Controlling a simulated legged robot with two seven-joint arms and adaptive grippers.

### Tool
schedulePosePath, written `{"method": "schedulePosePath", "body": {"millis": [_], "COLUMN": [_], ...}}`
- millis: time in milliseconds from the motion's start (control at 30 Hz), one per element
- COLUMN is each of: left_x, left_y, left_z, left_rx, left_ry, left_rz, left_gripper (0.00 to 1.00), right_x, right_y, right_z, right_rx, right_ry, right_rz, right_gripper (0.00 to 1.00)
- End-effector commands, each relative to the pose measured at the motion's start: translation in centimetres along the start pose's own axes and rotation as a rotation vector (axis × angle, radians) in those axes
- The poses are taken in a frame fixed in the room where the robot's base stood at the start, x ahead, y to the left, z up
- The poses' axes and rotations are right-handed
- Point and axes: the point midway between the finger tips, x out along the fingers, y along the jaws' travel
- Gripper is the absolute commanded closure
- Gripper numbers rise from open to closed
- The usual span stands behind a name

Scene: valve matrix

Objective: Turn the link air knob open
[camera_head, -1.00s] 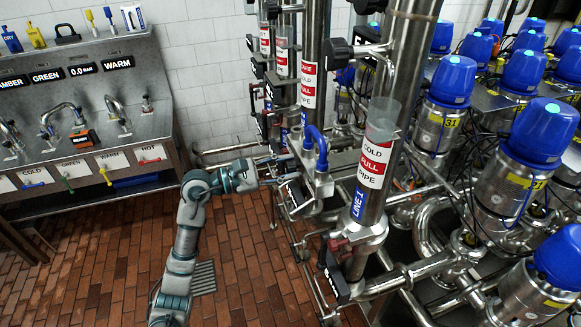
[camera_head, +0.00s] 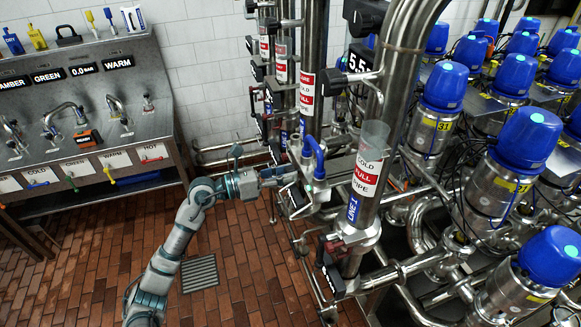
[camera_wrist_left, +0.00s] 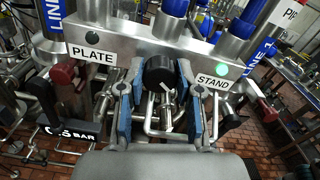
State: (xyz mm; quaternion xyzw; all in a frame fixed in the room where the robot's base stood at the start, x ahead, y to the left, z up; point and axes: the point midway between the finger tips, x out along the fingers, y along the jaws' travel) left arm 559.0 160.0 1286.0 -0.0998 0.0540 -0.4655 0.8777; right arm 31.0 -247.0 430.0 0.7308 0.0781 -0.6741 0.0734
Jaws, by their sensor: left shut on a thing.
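In the left wrist view, a round black knob (camera_wrist_left: 160,73) sits on the front of a metal block (camera_wrist_left: 140,42) between the labels PLATE (camera_wrist_left: 92,54) and STAND (camera_wrist_left: 213,83). My left gripper (camera_wrist_left: 160,66) has one finger on each side of the knob and is shut on it. In the head view, my left gripper (camera_head: 287,178) reaches from the left to the block beside the LINE 1 pipe (camera_head: 366,170). The knob is hidden there behind the gripper. A green light glows beside the knob in the wrist view. My right gripper is not in view.
Vertical steel pipes and a blue bent tube (camera_head: 315,157) stand close around the block. A black gauge reading 0.5 BAR (camera_wrist_left: 70,133) sits lower left in the wrist view. A sink bench (camera_head: 90,120) is at the left. Blue-capped valves (camera_head: 527,140) fill the right.

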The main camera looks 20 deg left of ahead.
Motion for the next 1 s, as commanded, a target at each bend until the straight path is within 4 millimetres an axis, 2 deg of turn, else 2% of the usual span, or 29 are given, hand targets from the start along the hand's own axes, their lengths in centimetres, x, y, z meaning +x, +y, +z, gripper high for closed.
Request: {"method": "schedulePosePath", "body": {"millis": [33,600,1000], "left_x": [-0.1,0.1,0.3], "left_y": [0.1,0.1,0.2], "left_z": [-0.3,-0.3,-0.3], "left_rx": [-0.047,-0.529,-0.672], "left_ry": [0.020,0.016,0.009], "left_rz": [0.004,0.008,0.011], "left_gripper": [1.00,1.00,1.00], "right_x": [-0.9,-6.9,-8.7], "right_y": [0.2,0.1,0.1], "right_z": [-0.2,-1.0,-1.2], "right_rx": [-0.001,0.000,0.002], "right_ry": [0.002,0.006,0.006], "right_rz": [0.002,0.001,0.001], "right_gripper": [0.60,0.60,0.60]}}
